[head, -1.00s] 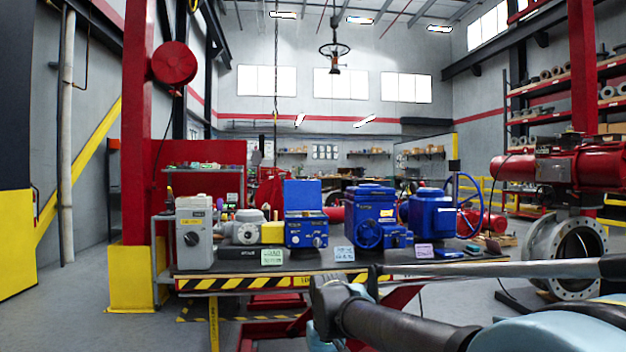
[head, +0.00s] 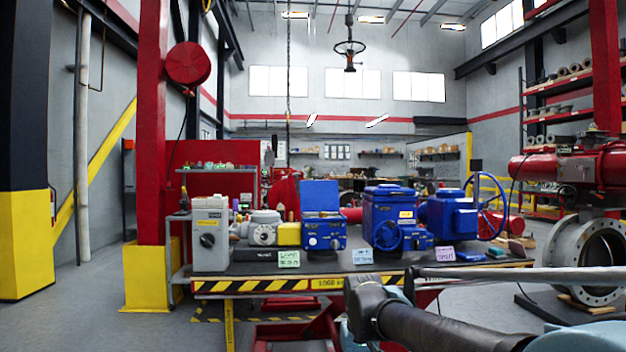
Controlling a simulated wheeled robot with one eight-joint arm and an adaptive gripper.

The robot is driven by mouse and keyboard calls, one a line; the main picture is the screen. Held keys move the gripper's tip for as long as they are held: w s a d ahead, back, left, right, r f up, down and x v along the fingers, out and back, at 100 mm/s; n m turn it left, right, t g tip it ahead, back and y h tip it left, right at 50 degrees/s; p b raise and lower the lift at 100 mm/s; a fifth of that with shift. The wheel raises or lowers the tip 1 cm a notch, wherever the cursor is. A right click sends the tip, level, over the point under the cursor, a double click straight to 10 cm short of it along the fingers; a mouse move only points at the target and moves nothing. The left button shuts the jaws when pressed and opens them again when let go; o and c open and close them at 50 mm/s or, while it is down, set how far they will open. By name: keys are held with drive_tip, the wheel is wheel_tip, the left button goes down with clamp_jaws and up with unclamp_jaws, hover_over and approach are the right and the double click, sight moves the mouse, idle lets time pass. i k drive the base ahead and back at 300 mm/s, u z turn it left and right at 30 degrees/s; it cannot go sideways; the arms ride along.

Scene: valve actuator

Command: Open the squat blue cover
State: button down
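A squat blue box-shaped unit (head: 324,236) stands on the workbench in the head view, with small dials on its front. A flat blue panel (head: 320,195), which looks like its cover, stands upright at its back edge. A taller blue unit with a handwheel (head: 386,222) stands to its right. Parts of my arm cross the lower right, in front of the bench. I cannot make out my gripper's fingers, and nothing of mine is seen touching the blue units.
The workbench (head: 262,285) has a striped front edge. A grey box unit (head: 209,235), a round grey unit (head: 263,231) and a yellow block (head: 289,234) stand left of the squat unit. Small label cards (head: 289,259) stand along the front. A red column (head: 152,130) rises at left.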

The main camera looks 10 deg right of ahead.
sight(316, 196)
drive_tip(key=i, duration=0.95)
drive_tip(key=z, duration=0.05)
